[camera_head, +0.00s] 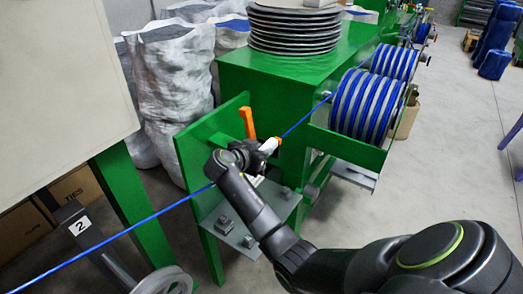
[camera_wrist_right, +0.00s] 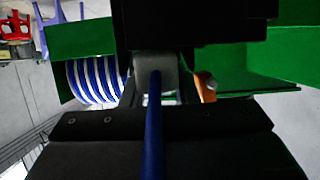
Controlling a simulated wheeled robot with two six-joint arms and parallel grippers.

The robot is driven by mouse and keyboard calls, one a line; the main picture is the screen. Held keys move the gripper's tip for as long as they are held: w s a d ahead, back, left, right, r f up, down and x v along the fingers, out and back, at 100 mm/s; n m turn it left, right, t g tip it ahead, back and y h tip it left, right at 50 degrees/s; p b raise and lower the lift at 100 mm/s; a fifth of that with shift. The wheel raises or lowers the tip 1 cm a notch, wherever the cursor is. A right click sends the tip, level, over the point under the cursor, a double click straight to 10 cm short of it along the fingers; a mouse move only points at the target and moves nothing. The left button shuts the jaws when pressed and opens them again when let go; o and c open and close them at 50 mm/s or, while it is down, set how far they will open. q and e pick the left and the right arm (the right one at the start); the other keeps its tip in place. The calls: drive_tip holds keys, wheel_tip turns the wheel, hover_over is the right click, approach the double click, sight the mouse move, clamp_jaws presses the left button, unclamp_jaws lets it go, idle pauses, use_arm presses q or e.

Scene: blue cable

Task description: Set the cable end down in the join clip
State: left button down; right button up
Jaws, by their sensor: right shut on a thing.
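The blue cable (camera_head: 130,228) runs from the lower left up to my right gripper (camera_head: 258,158) in the head view. Blue cable (camera_head: 305,119) also shows beyond the gripper, running toward the spool. In the right wrist view the cable (camera_wrist_right: 154,130) passes between the dark jaws (camera_wrist_right: 155,96) and meets a pale grey block (camera_wrist_right: 141,66). My right gripper is shut on the cable at the green stand. An orange lever (camera_head: 247,122) stands just behind the gripper. I cannot tell clearly which part is the join clip; the gripper hides much of this spot. My left gripper is out of view.
A green stand (camera_head: 188,153) with a grey metal plate (camera_head: 268,203) surrounds the gripper. A spool of blue cable (camera_head: 367,106) stands to the right on the green machine. Black discs (camera_head: 295,30) are stacked above. Wrapped sacks (camera_head: 176,90) stand behind left. Open floor lies right.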

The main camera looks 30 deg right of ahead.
drive_tip(key=shift+f+b, duration=0.45)
drive_tip(key=shift+f, duration=0.1)
idle(0.6)
drive_tip(key=o, duration=1)
drive_tip(key=shift+s+r, duration=0.1)
drive_tip(key=shift+s, duration=0.05)
drive_tip(key=shift+r, duration=0.1)
